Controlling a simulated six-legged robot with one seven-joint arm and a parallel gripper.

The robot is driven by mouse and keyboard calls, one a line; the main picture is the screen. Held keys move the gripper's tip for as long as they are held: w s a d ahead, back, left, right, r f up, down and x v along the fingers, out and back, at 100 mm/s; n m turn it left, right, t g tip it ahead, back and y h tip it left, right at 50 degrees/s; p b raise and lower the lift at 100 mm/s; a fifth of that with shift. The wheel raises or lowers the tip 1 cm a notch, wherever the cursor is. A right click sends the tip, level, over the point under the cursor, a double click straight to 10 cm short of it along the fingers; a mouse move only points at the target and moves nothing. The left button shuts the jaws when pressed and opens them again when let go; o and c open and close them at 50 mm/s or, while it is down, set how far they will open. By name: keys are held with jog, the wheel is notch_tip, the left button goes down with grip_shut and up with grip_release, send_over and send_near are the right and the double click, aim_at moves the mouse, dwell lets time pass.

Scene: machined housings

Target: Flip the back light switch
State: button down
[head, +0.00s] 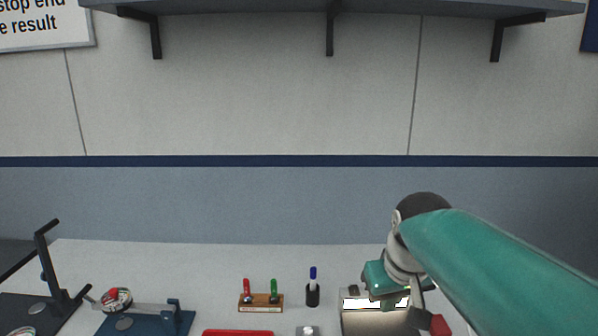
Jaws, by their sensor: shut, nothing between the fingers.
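A box with a bright white glowing panel (360,303) stands at the lower right of the head view, partly behind my gripper. I cannot make out a switch on it for certain. My gripper (402,289) hangs over the right part of this lit box at the end of my arm. It is shut and holds nothing. Its fingertips are hard to tell apart, and I cannot tell whether they touch the box. A small red part (440,325) shows just right of the box; I cannot tell what it belongs to.
Left of the lit box stand a dark cup with a blue marker (312,290) and a wooden block (261,302) with red and green handles. A red tray rim (238,332) shows in front. A blue fixture (150,322) and a dark stand (45,265) are at left. A shelf (260,6) hangs above.

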jog(key=s+f+m+t, duration=0.1)
jog(key=s+f, duration=0.4)
jog(key=s, duration=0.8)
jog(key=shift+m+t, duration=0.4)
jog(key=shift+m, duration=0.1)
jog(key=shift+a, duration=0.1)
